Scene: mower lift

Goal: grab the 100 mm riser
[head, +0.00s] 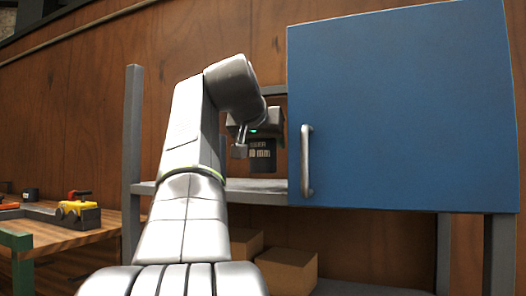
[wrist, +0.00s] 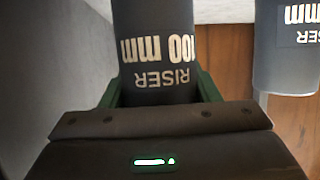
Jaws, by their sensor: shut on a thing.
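The 100 mm riser (wrist: 158,50) is a dark grey cylinder with white lettering, upside down in the wrist view. My gripper (wrist: 159,90) is shut on it, with a green finger at each side. Its far end is cut off by the picture's top edge. In the head view my gripper (head: 248,146) is at the shelf opening left of the blue door. A dark cylinder (head: 262,156) with a partly readable "mm" label shows by the fingers there; I cannot tell whether it is the held one.
A second dark riser (wrist: 287,45) stands close on the right in the wrist view, its number cut off. The blue cabinet door (head: 400,110) with a metal handle (head: 307,160) is right of my arm. Cardboard boxes (head: 287,269) sit below the grey shelf (head: 262,186). A workbench (head: 75,238) is at left.

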